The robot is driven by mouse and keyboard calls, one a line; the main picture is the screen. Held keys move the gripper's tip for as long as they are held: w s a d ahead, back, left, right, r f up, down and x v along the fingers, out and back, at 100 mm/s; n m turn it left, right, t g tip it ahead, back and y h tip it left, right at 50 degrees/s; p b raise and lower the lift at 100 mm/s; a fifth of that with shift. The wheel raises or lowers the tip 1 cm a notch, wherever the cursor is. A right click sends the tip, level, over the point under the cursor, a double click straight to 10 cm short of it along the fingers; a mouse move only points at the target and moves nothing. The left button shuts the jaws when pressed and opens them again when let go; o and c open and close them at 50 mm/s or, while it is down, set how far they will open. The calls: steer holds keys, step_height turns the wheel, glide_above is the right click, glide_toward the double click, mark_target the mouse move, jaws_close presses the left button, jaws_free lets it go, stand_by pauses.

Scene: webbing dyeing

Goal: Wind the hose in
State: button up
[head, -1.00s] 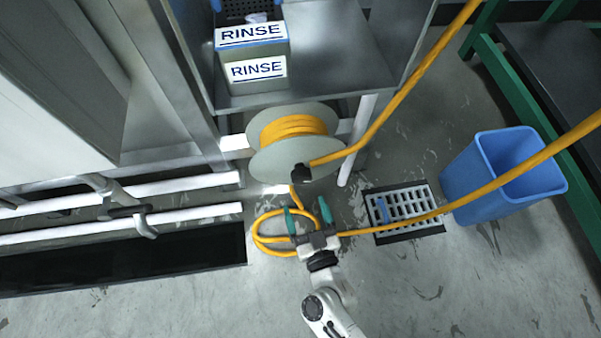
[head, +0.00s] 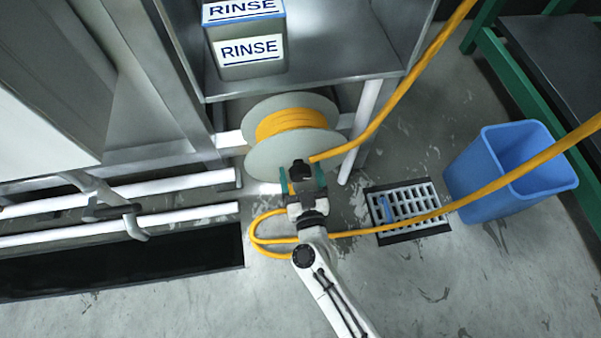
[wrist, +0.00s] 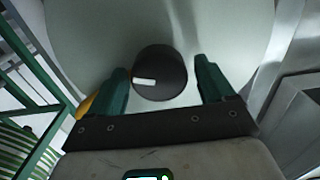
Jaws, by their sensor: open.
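The hose reel (head: 262,152) is a pale grey drum with yellow hose (head: 290,122) wound on it, under the steel shelf. Its black crank knob (head: 300,169) stands out from the front disc. My gripper (head: 302,181) is open at the knob. In the wrist view the knob (wrist: 159,73) sits between the two green fingers of my gripper (wrist: 164,82), with a gap on both sides. Loose yellow hose lies in a loop on the floor (head: 256,233) below the reel, partly hidden by my arm. A length of hose runs right across the drain.
A floor drain grate (head: 408,208) with a small blue object on it lies right of the reel. A blue bin (head: 507,180) stands farther right. White pipes (head: 180,217) run low at left. A box labelled RINSE (head: 248,50) sits on the shelf (head: 340,76).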

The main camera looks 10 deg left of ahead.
steer(key=shift+w+a, duration=0.1)
steer(key=shift+w, duration=0.2)
steer(key=shift+c, duration=0.3)
steer(key=c, duration=0.9)
